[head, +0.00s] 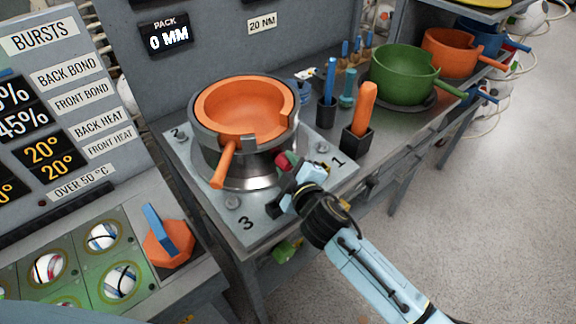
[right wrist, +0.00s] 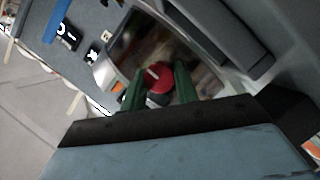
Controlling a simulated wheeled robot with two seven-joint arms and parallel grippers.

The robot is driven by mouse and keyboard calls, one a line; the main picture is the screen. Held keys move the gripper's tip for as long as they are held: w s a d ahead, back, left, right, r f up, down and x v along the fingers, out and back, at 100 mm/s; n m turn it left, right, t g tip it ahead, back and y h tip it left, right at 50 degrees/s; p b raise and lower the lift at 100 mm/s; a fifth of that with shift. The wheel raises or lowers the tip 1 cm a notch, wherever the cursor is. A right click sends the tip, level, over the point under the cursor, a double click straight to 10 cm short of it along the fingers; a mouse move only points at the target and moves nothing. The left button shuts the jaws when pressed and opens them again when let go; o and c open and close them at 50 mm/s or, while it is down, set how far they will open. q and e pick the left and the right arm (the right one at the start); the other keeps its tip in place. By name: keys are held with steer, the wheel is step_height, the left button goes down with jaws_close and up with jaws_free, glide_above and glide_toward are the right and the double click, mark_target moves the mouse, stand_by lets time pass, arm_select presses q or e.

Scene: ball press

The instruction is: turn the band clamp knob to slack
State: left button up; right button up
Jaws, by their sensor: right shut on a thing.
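The band clamp (head: 228,172) is a metal ring around the press under an orange bowl-shaped part (head: 240,112). Its red knob (head: 284,160) sticks out on the side toward my right arm. My right gripper (head: 296,174) is at the knob, reaching in from the lower right. In the right wrist view the red knob (right wrist: 158,78), with a pale mark on it, sits between the two green fingers, which are shut on it. The fingers partly hide the knob in the head view. My left gripper is not in view.
The plate (head: 255,238) under the press carries the numbers 1, 2 and 3. A black holder (head: 356,142) with an orange-handled tool stands close on the right, with a green pot (head: 402,72) beyond. The display above reads "PACK 0 MM". Open floor lies right.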

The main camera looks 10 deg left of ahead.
steer(key=shift+f, duration=0.1)
steer(key=o, duration=1)
steer(key=shift+s+d, duration=0.1)
steer(key=p+v, duration=0.1)
steer(key=v, duration=1.2)
steer(key=shift+s+d, duration=0.1)
